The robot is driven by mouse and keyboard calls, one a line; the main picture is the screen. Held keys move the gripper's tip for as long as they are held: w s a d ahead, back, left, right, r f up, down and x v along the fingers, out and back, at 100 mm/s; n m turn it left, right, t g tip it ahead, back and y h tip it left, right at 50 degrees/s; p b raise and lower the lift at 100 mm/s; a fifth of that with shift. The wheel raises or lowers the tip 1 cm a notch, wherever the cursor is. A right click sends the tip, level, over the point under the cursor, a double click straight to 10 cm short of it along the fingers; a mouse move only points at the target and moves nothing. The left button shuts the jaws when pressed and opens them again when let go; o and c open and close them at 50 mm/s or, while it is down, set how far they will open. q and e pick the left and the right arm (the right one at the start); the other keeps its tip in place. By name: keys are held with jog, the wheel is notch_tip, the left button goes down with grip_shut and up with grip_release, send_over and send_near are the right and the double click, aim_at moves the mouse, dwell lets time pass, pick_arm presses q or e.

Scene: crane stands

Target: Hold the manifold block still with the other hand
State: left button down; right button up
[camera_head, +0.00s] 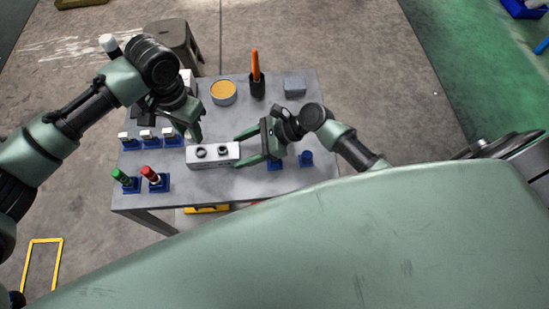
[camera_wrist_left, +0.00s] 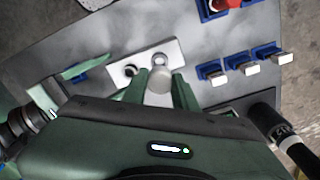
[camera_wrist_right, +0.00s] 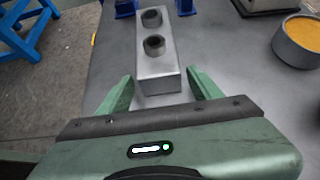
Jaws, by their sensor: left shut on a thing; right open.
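The manifold block (camera_head: 207,163) is a silver bar with two dark round ports on top, lying on the grey table. It shows in the left wrist view (camera_wrist_left: 174,48) and the right wrist view (camera_wrist_right: 158,67). My left gripper (camera_head: 197,138) is above and just behind the block, shut on a pale round-ended piece (camera_wrist_left: 159,91) that appears over or near one port; whether it touches is unclear. My right gripper (camera_wrist_right: 160,80) is open at the block's right end. Its fingers lie on either side of that end, with visible gaps; I see no contact.
Blue stands with white-topped pieces (camera_head: 146,137) are left of the block; green-topped (camera_head: 119,175) and red-topped (camera_head: 150,174) ones stand front left. Low blue stands (camera_head: 305,159) are at right. A yellow-filled tin (camera_head: 223,92), an orange-handled tool (camera_head: 256,66) and a grey box (camera_head: 294,84) line the back.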

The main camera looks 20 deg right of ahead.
jog(key=shift+x, duration=0.8)
grip_shut()
dwell(0.5)
